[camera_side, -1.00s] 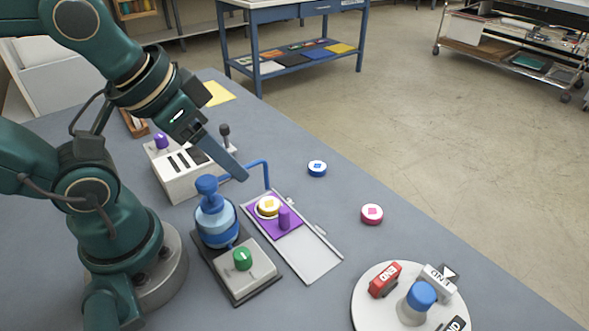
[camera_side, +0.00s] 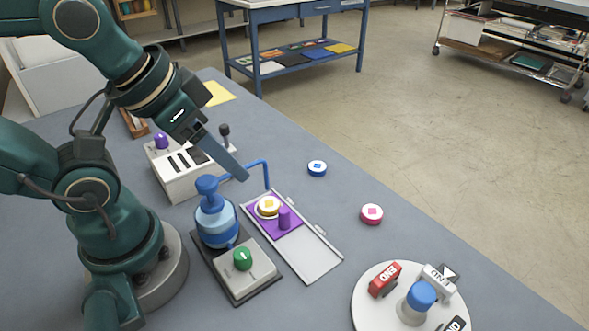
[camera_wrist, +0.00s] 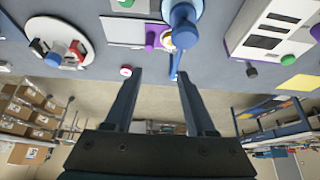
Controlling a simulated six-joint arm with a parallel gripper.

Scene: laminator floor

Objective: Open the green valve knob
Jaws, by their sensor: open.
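The green valve knob (camera_side: 242,258) sits on a grey block on a dark base, in front of the blue dispenser bottle (camera_side: 216,222). In the wrist view a green knob (camera_wrist: 126,3) shows at the top edge, partly cut off. My gripper (camera_side: 243,177) hangs above and behind the bottle, close to its blue spout pipe in the side view, well away from the knob. In the wrist view my gripper (camera_wrist: 160,75) has its two fingers spread with nothing held between them.
A grey sliding tray (camera_side: 318,262) carries a purple plate (camera_side: 259,228) with a yellow disc. A white switch box (camera_side: 178,183) stands behind the bottle. Blue (camera_side: 317,168) and pink (camera_side: 371,213) discs lie to the right. A white turntable (camera_side: 372,317) is at front right.

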